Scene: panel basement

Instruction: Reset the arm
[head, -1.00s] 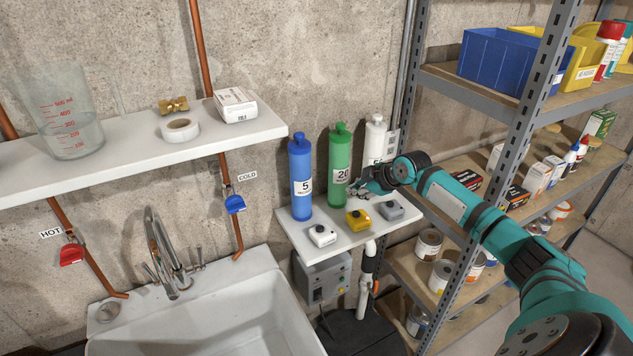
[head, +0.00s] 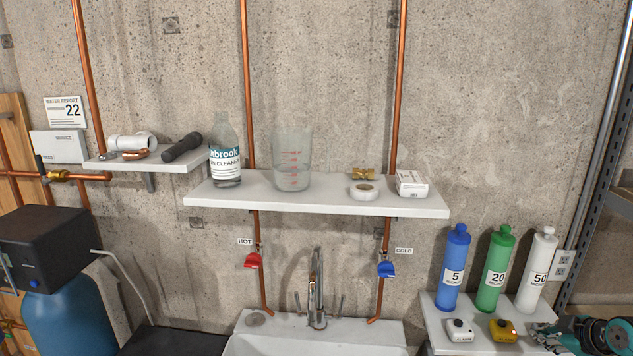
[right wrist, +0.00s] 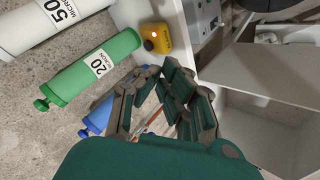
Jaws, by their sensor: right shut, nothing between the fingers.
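My right gripper (head: 552,338) is at the lower right of the head view, by the right end of the small shelf (head: 436,334). Its fingers also show in the right wrist view (right wrist: 168,100); they are shut and hold nothing. On that shelf stand a blue cartridge (head: 453,272), a green cartridge (head: 493,275) and a white cartridge (head: 537,275), all upright. A white button box (head: 459,331) and a yellow button box (head: 502,330) sit in front of them. The yellow box shows a small light in the right wrist view (right wrist: 155,39). My left gripper is out of view.
A long wall shelf (head: 320,199) holds a bottle (head: 225,165), a measuring beaker (head: 292,170), tape (head: 364,190) and a small box (head: 411,184). Below are a sink (head: 270,343) and faucet (head: 317,290). A metal rack upright (head: 590,225) stands at the right.

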